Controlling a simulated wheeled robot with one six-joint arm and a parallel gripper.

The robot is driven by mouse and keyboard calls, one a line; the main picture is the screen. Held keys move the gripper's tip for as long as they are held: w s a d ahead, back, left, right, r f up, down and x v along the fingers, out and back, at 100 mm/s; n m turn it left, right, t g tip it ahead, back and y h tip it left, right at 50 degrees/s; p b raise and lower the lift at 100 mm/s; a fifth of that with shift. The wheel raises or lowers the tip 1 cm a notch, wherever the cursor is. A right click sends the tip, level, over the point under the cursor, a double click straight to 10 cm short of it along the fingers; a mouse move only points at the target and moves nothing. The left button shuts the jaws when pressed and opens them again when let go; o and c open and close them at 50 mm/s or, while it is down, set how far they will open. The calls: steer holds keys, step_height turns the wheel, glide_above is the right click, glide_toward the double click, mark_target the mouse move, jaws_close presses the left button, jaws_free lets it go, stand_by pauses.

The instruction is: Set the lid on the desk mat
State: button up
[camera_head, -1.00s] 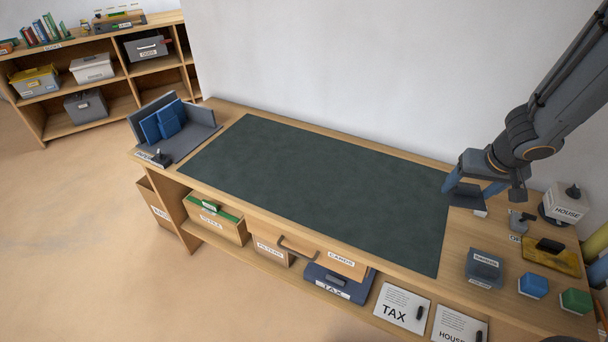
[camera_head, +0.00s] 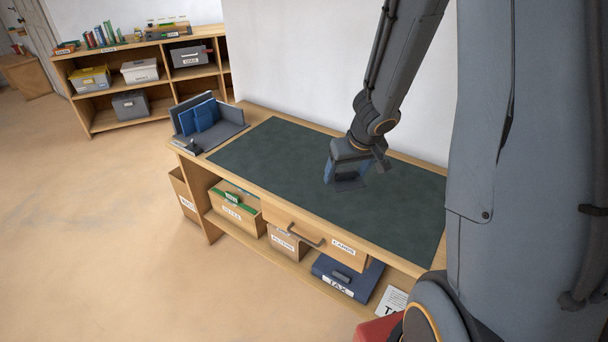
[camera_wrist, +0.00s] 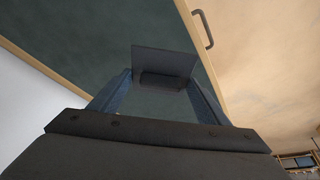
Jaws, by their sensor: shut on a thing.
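The lid (camera_head: 352,185) is a flat dark grey plate, and in the wrist view (camera_wrist: 166,61) a raised grip shows on it. My gripper (camera_head: 343,177) is shut on the lid, with its blue fingers on either side of the grip (camera_wrist: 161,82). The desk mat (camera_head: 265,152) is a large dark green sheet on the wooden desk. The lid is over the mat, right of its middle; I cannot tell whether it touches. The mat also shows in the wrist view (camera_wrist: 75,42), behind the lid.
A grey holder with blue books (camera_head: 207,124) stands at the desk's left end. The mat's left and middle are bare. A drawer handle (camera_head: 305,237) sticks out at the front. Labelled boxes (camera_head: 235,208) sit beneath. A wall rises behind the desk.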

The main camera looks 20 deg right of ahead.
steer(key=s+d+f+n+y+b, duration=0.15)
steer(key=s+d, duration=0.25)
steer(key=d, duration=0.6)
steer(key=s+d+n+b, duration=0.15)
steer(key=s+d, duration=0.25)
steer(key=d, duration=0.6)
step_height(320, 180, down, 10)
steer(key=b, duration=0.3)
steer(key=shift+w+f, duration=0.1)
steer(key=shift+f, duration=0.05)
steer(key=shift+f, duration=0.2)
steer(key=o, duration=1)
steer(key=shift+r, duration=0.1)
